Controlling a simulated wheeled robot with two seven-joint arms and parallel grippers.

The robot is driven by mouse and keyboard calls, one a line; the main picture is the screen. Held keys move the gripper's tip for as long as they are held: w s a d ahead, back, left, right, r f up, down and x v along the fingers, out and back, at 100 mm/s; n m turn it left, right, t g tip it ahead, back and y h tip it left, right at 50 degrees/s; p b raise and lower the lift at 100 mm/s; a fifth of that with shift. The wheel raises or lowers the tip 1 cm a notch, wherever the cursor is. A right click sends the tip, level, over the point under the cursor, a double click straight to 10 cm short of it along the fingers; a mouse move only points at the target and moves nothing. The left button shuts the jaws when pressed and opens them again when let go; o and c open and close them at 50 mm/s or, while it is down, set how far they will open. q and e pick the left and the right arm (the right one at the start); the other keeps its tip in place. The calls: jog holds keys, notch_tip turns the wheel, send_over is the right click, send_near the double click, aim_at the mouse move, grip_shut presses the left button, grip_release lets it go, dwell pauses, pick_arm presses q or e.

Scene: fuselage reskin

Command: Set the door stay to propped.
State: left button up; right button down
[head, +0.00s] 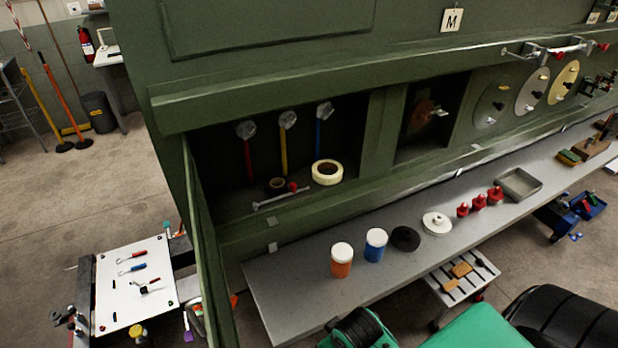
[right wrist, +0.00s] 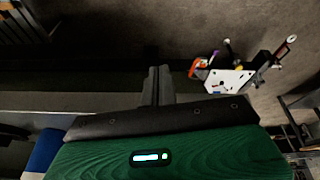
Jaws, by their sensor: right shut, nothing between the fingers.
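A thin metal rod with a red knob (head: 283,195), which looks like the door stay, lies along the front sill of the left open bay. I cannot tell which setting it is in. A narrow green panel (head: 207,245), seen nearly edge-on at the bay's left side, looks like the open door. My right gripper (right wrist: 157,72) shows as dark fingers, shut and empty, in the right wrist view. It points over dark floor, touching nothing that I can see. The stay does not show in that view. My left gripper is not in view.
A grey shelf (head: 320,290) runs below the bays, bearing an orange jar (head: 341,262), a blue jar (head: 375,246) and other parts. Tape rolls (head: 327,173) sit inside the bay. A white tool table (head: 135,285) stands left of the door.

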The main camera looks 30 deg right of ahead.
jog(key=shift+m+t+h, duration=0.5)
jog(key=shift+m+t, duration=0.1)
jog(key=shift+t, duration=0.3)
jog(key=w+d+r, duration=0.1)
jog(key=w+r, duration=0.2)
jog(key=w+d+r, duration=0.1)
jog(key=w+r, duration=0.3)
jog(key=w+d+r, duration=0.1)
jog(key=w+r, duration=0.2)
jog(key=r, duration=0.1)
jog(key=shift+w+d, duration=0.2)
jog(key=shift+w, duration=0.15)
jog(key=w+d+r+m+t, duration=0.1)
jog(key=w+d+r, duration=0.2)
jog(key=w+r, duration=0.5)
jog(key=w+d+r+m+t+h, duration=0.1)
jog(key=w+d+r+m, duration=0.1)
jog(key=w+r, duration=0.6)
notch_tip(320, 180, up, 4)
jog(key=shift+w+d+r+t+p, duration=0.15)
jog(key=shift+w+d+t+p, duration=0.2)
jog(key=shift+d, duration=0.25)
jog(key=shift+w, duration=0.1)
